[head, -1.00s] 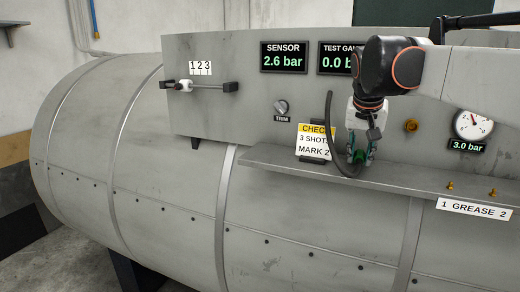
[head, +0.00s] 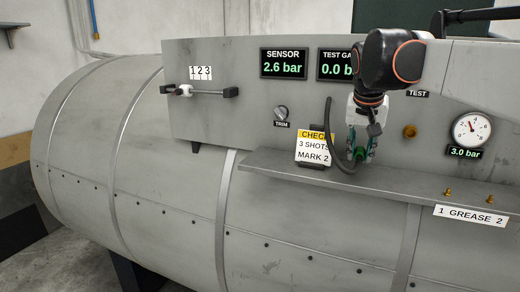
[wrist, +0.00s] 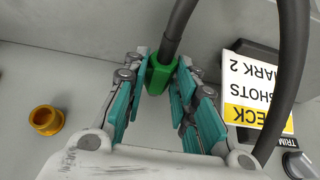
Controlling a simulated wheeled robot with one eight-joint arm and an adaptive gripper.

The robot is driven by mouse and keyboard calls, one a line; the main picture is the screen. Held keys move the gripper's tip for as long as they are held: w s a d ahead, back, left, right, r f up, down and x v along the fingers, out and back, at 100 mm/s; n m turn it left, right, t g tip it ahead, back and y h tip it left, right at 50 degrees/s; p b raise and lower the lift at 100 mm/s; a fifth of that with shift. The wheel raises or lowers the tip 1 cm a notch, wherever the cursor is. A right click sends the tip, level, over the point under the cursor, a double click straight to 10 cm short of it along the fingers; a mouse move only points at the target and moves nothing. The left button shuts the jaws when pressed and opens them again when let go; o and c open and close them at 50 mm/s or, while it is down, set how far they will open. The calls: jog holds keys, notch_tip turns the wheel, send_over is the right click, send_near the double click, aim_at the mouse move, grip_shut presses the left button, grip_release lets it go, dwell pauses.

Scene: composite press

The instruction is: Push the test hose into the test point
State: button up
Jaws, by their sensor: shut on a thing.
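The test hose (head: 328,125) is a dark, bent hose with a green end piece, which shows clearly in the wrist view (wrist: 161,75). My gripper (head: 361,153) is shut on that green end, with teal finger pads on both sides of it in the wrist view (wrist: 160,80). The hose loops down and up to the left of my gripper in the head view. The test point (head: 410,131) is a brass fitting on the grey panel, right of my gripper and apart from the hose. It also shows at the left of the wrist view (wrist: 46,120).
A narrow shelf (head: 395,190) runs below my gripper. A gauge (head: 471,129) is on the right. Two brass grease fittings (head: 447,192) stand at the shelf's right.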

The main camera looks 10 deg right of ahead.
jog(key=shift+r+p, duration=0.75)
jog(key=shift+r, duration=0.45)
jog(key=o, duration=0.5)
jog(key=c, duration=0.4)
